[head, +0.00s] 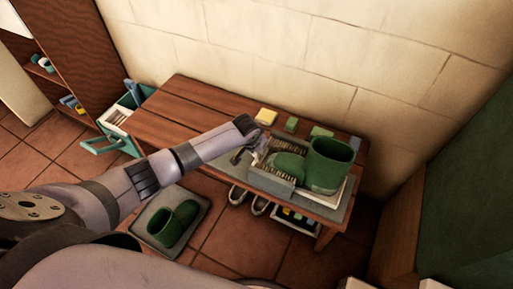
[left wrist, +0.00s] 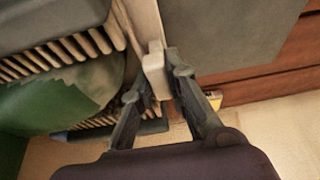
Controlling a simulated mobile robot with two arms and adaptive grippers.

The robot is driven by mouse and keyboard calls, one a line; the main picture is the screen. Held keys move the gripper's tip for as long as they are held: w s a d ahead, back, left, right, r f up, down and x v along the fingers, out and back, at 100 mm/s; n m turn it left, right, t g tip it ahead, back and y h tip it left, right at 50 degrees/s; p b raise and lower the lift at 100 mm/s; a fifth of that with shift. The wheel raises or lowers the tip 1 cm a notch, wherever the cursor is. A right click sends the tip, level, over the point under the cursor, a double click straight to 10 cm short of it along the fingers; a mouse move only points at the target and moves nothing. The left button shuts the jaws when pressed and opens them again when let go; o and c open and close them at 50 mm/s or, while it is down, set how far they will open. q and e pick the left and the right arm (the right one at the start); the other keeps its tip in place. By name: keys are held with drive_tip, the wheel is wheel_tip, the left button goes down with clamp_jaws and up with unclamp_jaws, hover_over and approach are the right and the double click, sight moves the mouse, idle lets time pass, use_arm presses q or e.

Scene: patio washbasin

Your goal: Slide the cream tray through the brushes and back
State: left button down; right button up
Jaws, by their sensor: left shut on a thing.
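The cream tray (head: 334,200) lies on the bench under a green boot (head: 329,164); its pale edge shows at the right. The boot's foot lies between two rows of brushes (head: 278,177). In the left wrist view the boot (left wrist: 50,112) is at the left, with bristles (left wrist: 62,50) beside it. My left gripper (head: 251,149) is at the left end of the brushes. In the left wrist view its fingers (left wrist: 155,82) are shut on a pale tab (left wrist: 156,62) of the tray. The boot hides most of the tray. My right gripper is not in view.
The brushes stand on a grey mat (head: 258,182) on the wooden bench (head: 188,100). A yellow sponge (head: 266,116) and green blocks (head: 291,124) lie behind. Another green boot pair (head: 173,222) stands on a floor tray. The bench's left half is clear.

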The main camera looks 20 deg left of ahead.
use_arm(q)
drive_tip(key=shift+s+d+f, duration=0.1)
drive_tip(key=shift+d, duration=0.25)
drive_tip(key=c, duration=1.6)
unclamp_jaws()
drive_tip(key=shift+o, duration=0.2)
drive_tip(key=shift+a+r, duration=0.1)
drive_tip(key=shift+r, duration=0.1)
drive_tip(key=shift+r, duration=0.25)
drive_tip(key=v, duration=1.1)
drive_tip(key=shift+s+r, duration=0.1)
